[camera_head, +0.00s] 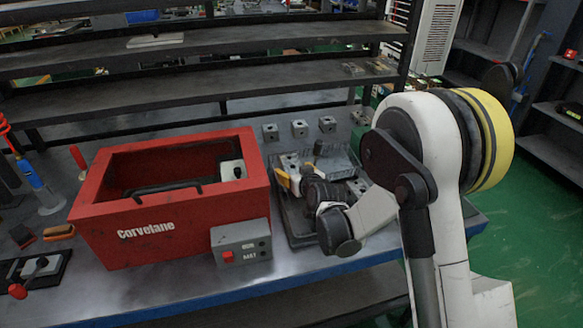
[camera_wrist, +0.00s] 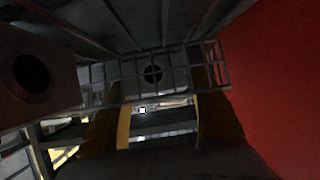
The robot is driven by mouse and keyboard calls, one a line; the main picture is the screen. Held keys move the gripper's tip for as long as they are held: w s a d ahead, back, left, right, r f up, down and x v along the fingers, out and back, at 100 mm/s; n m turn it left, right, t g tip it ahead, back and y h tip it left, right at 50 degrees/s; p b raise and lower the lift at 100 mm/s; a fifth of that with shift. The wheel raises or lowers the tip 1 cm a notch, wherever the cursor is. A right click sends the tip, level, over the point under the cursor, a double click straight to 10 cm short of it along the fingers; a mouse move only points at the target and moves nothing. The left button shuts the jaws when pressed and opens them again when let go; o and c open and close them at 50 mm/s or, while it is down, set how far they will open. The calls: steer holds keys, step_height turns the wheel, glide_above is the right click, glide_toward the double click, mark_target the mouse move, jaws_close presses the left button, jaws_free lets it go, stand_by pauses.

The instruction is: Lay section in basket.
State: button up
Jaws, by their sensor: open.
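My gripper (camera_head: 289,177), with yellow-sided fingers, is over the left side of a dark tray (camera_head: 301,241), right of the red Corvelane box. In the wrist view the fingers (camera_wrist: 163,108) are apart. A grey block section with a round dark hole (camera_wrist: 152,71) shows beyond the fingertips, with no finger seen closed on it. Wire basket bars (camera_wrist: 104,78) cross around that section. Another holed block (camera_wrist: 32,73) is close at the left. In the head view my wrist hides part of the tray and its blocks.
The red box (camera_head: 165,228) stands open, with a pale block (camera_head: 233,169) at its inner right; its red wall (camera_wrist: 275,75) is close at right in the wrist view. Several small grey blocks (camera_head: 299,128) stand behind the tray. A control box (camera_head: 241,243) fronts the red box.

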steer(key=p+v, duration=0.3)
steer(key=v, duration=0.7)
steer(key=shift+s+r, duration=0.1)
steer(key=shift+r, duration=0.1)
steer(key=s+d+r+m+g+h, duration=0.1)
steer(key=s+d+r+g+h, duration=0.1)
steer(key=s+d+r, duration=0.55)
steer(key=s+d+r+m+g+h, duration=0.15)
steer(key=s+d+r, duration=0.3)
steer(key=s, duration=0.55)
steer(key=s+d+m+g+h, duration=0.1)
steer(key=s+d, duration=0.3)
steer(key=s, duration=0.7)
steer(key=shift+s+d+f+g, duration=0.3)
steer(key=shift+f+g, duration=0.1)
steer(key=shift+g, duration=0.15)
steer(key=shift+m, duration=0.25)
